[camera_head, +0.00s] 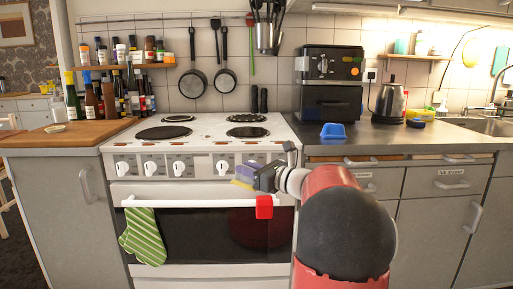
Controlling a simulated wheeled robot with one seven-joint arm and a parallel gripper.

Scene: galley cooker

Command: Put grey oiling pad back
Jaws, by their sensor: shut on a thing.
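My gripper (262,178) is in front of the cooker's right side, above the oven door handle. It is shut on a small block-shaped pad (244,174), greyish purple on top with a yellow layer below. The pad sticks out to the left of the fingers, in front of the control panel and clear of the worktop. The fingers and my arm hide part of it. No other grey pad can be made out. A small blue open tray (333,131) stands on the right worktop, in front of the black coffee machine (331,84).
The white cooker (200,133) has knobs and a handle bar (180,202) with a green striped cloth (143,237) and a red item (264,207). A kettle (390,103) stands right of the coffee machine. Bottles crowd the left wooden board (70,134). Worktop around the blue tray is clear.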

